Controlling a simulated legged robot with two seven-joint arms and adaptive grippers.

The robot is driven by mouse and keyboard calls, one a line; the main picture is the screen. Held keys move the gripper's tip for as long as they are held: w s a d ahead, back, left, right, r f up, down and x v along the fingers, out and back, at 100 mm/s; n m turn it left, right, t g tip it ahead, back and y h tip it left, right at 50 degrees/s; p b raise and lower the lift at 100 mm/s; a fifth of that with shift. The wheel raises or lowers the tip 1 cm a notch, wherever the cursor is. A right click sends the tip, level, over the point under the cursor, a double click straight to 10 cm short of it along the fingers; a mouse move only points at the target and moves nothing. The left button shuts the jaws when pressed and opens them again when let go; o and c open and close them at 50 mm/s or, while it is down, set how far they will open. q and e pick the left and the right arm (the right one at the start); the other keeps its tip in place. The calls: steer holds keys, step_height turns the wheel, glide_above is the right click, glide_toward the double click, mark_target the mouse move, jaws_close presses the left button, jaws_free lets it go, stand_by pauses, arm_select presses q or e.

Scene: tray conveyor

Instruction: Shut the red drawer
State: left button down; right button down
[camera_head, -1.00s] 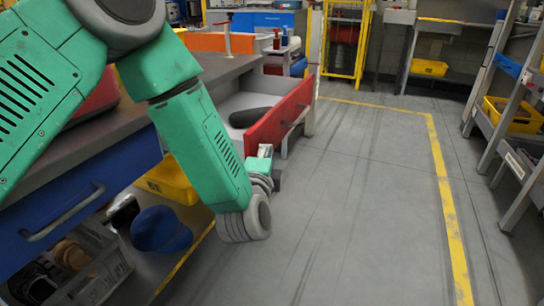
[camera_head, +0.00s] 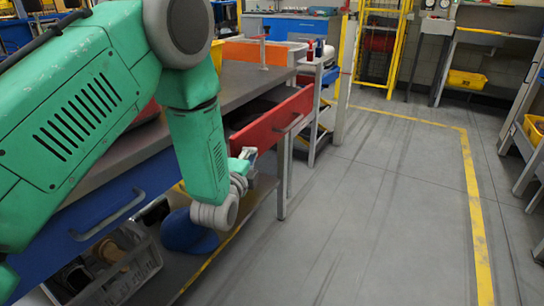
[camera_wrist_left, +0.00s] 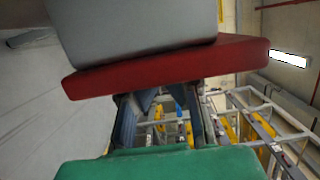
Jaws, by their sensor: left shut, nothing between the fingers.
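The red drawer (camera_head: 270,120) sits under the grey worktop and is partly open. A strip of its dark inside shows behind the front panel, and its bar handle (camera_head: 289,124) is on the outer face. My left gripper (camera_head: 250,158) is shut and empty, low at the near end of the red front; its tips are small here. In the left wrist view the red front (camera_wrist_left: 165,71) crosses just ahead of the fingers (camera_wrist_left: 160,100), whose tips reach its edge. I cannot tell whether they touch. My right gripper is out of view.
A shut blue drawer (camera_head: 95,218) is nearer along the same bench, above a crate (camera_head: 135,278) and a blue rounded object (camera_head: 188,232). A bench leg (camera_head: 282,185) stands by the red drawer. The floor to the right is clear, up to shelving.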

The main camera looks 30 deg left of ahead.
arm_select(q)
steer(key=shift+w+a, duration=0.15)
steer(key=shift+a, duration=1.8)
steer(key=shift+f, duration=0.15)
